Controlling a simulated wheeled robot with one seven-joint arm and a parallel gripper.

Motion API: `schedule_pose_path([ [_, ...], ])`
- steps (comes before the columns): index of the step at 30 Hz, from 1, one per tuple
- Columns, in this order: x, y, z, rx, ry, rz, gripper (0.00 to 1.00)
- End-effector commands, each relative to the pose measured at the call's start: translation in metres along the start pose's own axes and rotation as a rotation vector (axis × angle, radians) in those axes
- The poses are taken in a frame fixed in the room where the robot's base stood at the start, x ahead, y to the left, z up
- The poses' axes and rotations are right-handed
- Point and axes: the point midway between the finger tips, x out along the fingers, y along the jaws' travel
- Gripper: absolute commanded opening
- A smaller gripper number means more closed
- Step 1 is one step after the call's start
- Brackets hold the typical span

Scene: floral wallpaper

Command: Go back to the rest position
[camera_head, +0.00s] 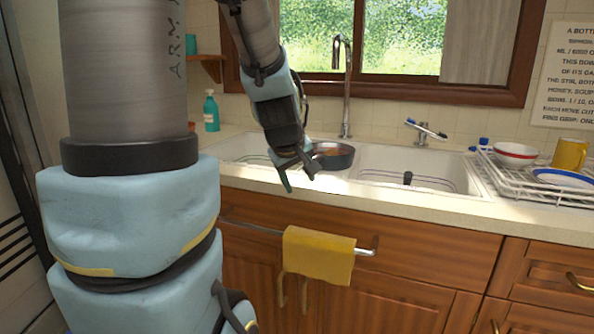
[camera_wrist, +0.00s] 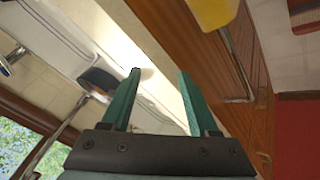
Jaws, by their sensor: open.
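My gripper (camera_head: 299,181) hangs in front of the sink, above the counter's front edge, with its fingers pointing down. In the wrist view its two green fingers (camera_wrist: 160,75) are spread apart with nothing between them. A dark pan (camera_head: 334,156) sits at the divider between the two sink basins, just behind and right of my gripper. It also shows in the wrist view (camera_wrist: 98,80), left of the fingers and apart from them.
The counter edge (camera_head: 400,206) runs below my gripper. A yellow towel (camera_head: 318,257) hangs on a rail (camera_head: 366,252) on the wooden cabinet. The tall faucet (camera_head: 346,95) stands behind the pan. A white dish rack (camera_head: 508,178) with a bowl, mug and plate stands at right.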

Motion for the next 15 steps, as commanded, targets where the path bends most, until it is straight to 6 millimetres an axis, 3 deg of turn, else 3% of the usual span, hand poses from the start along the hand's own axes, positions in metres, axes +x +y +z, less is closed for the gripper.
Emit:
schedule_pose_path([
  [3,0.002,-0.051,0.034,0.209,-0.123,-0.102,0.61],
  [9,-0.008,-0.121,0.081,0.505,-0.331,-0.208,0.61],
  [10,-0.011,-0.131,0.088,0.546,-0.362,-0.219,0.61],
  [15,0.018,-0.144,0.108,0.547,-0.382,-0.221,0.61],
])
